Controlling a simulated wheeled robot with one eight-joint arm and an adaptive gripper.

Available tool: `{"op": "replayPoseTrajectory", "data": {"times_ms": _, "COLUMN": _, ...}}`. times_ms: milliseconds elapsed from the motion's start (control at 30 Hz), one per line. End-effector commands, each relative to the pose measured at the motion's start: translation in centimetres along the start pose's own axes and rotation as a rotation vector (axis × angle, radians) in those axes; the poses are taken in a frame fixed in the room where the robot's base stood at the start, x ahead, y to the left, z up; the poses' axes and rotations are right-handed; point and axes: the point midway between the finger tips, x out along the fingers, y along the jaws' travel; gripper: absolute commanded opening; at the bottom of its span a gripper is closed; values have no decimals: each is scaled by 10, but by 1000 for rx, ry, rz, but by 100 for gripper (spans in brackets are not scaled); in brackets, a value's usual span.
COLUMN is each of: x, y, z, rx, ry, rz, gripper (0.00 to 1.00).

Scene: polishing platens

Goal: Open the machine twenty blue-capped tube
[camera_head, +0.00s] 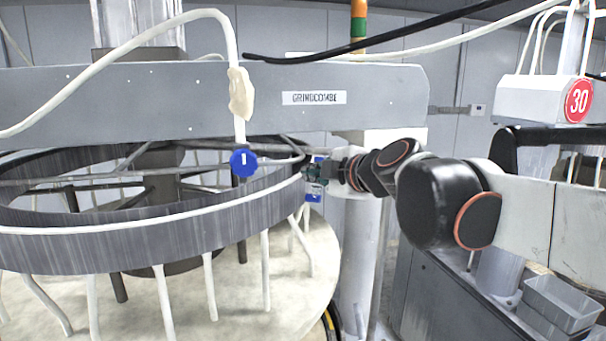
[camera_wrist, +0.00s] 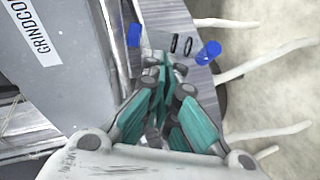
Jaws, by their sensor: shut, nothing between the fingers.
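A white tube (camera_head: 239,95) hangs over the front of the grey GRINDCOMBE beam and ends at a round blue cap (camera_head: 244,163) with a white mark, in front of the dark ring. My gripper (camera_head: 316,172) is at the right edge of the ring, right of this cap and apart from it. More blue shows just below my gripper (camera_head: 313,198). In the wrist view my teal-fingered gripper (camera_wrist: 165,62) is shut and empty. One blue piece (camera_wrist: 133,36) is left of the fingertips and another (camera_wrist: 208,52) is to the right. I see no number twenty.
The grey beam (camera_head: 200,105) spans above the ring (camera_head: 150,245), with several white tubes hanging below over a pale round platen (camera_head: 215,310). A white post (camera_head: 357,260) stands behind my gripper.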

Motion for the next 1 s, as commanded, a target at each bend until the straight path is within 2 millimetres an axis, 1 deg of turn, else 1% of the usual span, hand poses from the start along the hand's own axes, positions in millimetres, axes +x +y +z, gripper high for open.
{"op": "replayPoseTrajectory", "data": {"times_ms": 767, "x": 6, "y": 8, "z": 6, "rx": 104, "ry": -1, "rz": -102, "gripper": 0}}
{"op": "replayPoseTrajectory", "data": {"times_ms": 1000, "x": 11, "y": 14, "z": 12, "rx": 187, "ry": -2, "rz": -187, "gripper": 0}}
